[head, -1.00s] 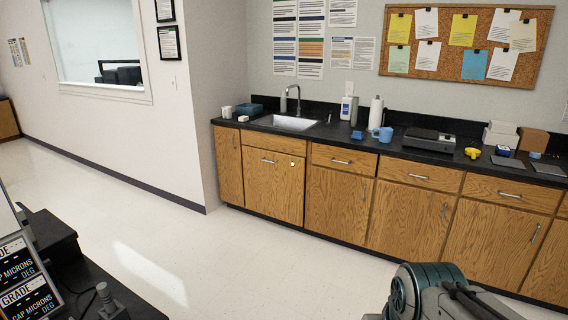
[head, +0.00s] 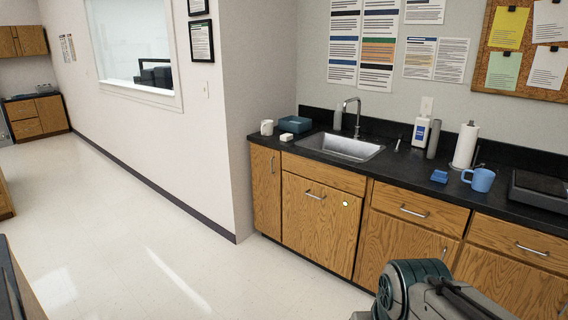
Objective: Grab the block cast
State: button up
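I cannot make out for certain which object is the block cast. Candidates on the black counter are a small white block (head: 286,137) at the counter's left front edge and a small blue block (head: 439,176) right of the sink. Both are small in the picture and their details do not show. Part of my own arm shows at the bottom right, in front of the cabinets. My gripper's fingers are not in view.
The black counter (head: 520,208) holds a sink (head: 340,147), a teal tray (head: 295,124), a white cup (head: 267,127), a white bottle (head: 420,131), a paper towel roll (head: 465,146) and a blue mug (head: 480,180). Open white floor (head: 130,235) lies in front and left.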

aim_at(286, 137)
jog(key=u, duration=0.1)
jog(key=i, duration=1.6)
jog(key=u, duration=0.7)
jog(key=k, duration=0.8)
jog(key=u, duration=0.9)
jog(key=k, duration=0.4)
jog(key=u, duration=0.15)
jog(key=i, duration=1.4)
jog(key=z, duration=0.5)
jog(key=i, duration=1.55)
jog(key=z, duration=0.7)
jog(key=i, duration=1.55)
jog(key=z, duration=1.75)
jog(key=i, duration=0.75)
jog(key=z, duration=0.8)
